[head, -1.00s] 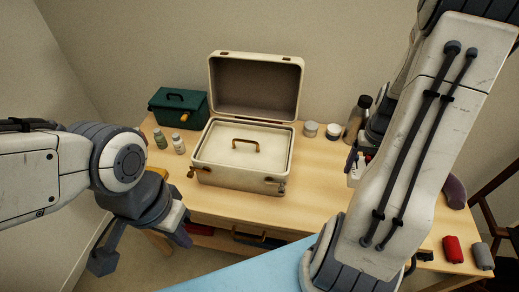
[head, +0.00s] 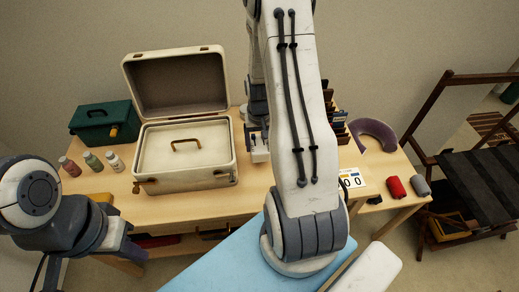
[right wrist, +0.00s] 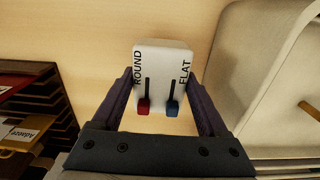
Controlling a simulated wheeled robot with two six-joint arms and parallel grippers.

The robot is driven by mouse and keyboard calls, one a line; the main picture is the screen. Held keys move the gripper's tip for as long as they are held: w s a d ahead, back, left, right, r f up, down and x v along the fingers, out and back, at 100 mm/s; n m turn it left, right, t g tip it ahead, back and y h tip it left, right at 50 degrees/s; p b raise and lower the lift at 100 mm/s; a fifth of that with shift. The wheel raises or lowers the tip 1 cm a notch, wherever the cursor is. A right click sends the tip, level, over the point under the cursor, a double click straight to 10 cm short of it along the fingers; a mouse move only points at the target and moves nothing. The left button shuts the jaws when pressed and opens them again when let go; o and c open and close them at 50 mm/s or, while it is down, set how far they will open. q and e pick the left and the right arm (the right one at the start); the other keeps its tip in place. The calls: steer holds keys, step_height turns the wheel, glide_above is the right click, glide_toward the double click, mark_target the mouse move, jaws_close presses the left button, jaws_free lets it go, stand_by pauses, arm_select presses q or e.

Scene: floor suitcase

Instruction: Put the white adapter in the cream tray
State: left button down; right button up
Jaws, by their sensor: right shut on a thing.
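The white adapter (right wrist: 160,72) has a red and a blue slider and the words ROUND and FLAT. My right gripper (right wrist: 160,78) is shut on it, one finger on each side. In the head view the adapter (head: 259,153) is just right of the open cream suitcase (head: 180,182); I cannot tell how high it is above the table. The cream tray (head: 160,155), with a brown handle, sits in the suitcase. Its edge shows at the right of the right wrist view (right wrist: 285,90). My left gripper (head: 132,249) is low at the left, away from the suitcase; its jaw opening is unclear.
A green box (head: 98,122) and several small bottles (head: 92,162) stand left of the suitcase. A rack of dark slots (right wrist: 35,110) is near the right gripper. A purple neck pillow (head: 374,133), a red roll (head: 396,187) and a grey roll (head: 420,186) lie right. My right arm hides the table's middle.

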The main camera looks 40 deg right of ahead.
mark_target(259, 151)
steer(key=shift+f, duration=1.7)
steer(key=shift+f, duration=0.1)
steer(key=o, duration=1.4)
step_height(259, 151, up, 12)
steer(key=shift+r, duration=0.15)
